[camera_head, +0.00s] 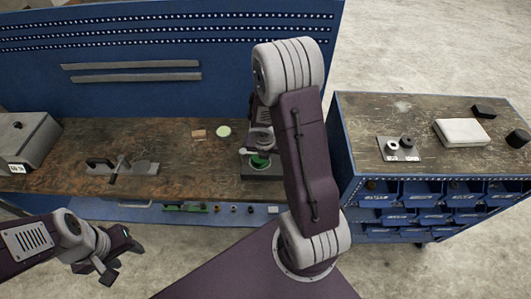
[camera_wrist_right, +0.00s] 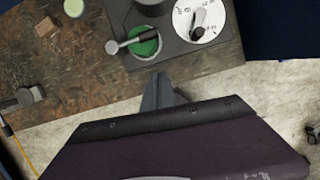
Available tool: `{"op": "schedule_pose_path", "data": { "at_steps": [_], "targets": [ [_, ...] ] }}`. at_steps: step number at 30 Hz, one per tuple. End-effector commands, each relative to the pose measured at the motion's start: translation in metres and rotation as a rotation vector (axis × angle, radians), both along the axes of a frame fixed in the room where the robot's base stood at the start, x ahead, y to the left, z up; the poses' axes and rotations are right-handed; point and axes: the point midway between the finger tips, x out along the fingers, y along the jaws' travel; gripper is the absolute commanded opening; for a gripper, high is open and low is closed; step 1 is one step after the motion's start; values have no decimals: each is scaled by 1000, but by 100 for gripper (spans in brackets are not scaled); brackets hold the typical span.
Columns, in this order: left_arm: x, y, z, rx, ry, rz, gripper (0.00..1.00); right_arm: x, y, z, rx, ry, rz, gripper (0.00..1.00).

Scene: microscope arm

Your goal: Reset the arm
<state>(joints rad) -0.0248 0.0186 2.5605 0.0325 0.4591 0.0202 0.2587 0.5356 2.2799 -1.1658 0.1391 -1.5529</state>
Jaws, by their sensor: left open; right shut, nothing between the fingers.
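A grey device with a flat base (camera_head: 262,172) stands on the workbench, partly covered by my right arm in the head view. In the right wrist view its base (camera_wrist_right: 178,40) carries a green disc (camera_wrist_right: 146,47), a short grey arm with a dark knob (camera_wrist_right: 130,42) reaching across that disc, and a white dial (camera_wrist_right: 199,18). My right gripper (camera_wrist_right: 159,76) is shut and empty, its tips near the device's front edge; contact cannot be told. It is hidden in the head view. My left gripper (camera_head: 121,262) is open and empty, in front of the bench at lower left.
The wooden workbench (camera_head: 60,185) also holds a grey plate with a black-handled clamp (camera_head: 115,168), a small wooden block (camera_head: 198,134), a pale green disc (camera_head: 223,131) and a grey box (camera_head: 25,140). A blue bin cabinet (camera_head: 350,160) stands at right across a gap.

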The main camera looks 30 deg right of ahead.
Motion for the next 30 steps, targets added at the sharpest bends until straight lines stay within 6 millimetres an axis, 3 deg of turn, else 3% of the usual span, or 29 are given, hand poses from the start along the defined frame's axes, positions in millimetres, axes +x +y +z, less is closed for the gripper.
{"op": "schedule_pose_path", "data": {
  "at_steps": [10,14,17,19,22,27,30],
  "targets": [
    [0,0,-5,0,-1,0,47,1,2,-5,0,-1,5,0],
    [1,0,-47,0,-1,0,47,20,19,-22,-15,-65,63,0],
    [1,0,-92,0,0,0,47,24,45,-33,18,-149,-8,0],
    [1,0,-120,0,1,0,47,11,63,-40,114,-209,-279,0],
    [1,0,-143,0,0,0,47,-23,85,-51,296,-249,-819,0],
    [1,0,-143,0,0,0,47,-81,115,-57,503,-195,-1781,0],
    [1,0,-141,0,-1,0,47,-101,126,-62,516,-154,-2180,0]
  ]
}}
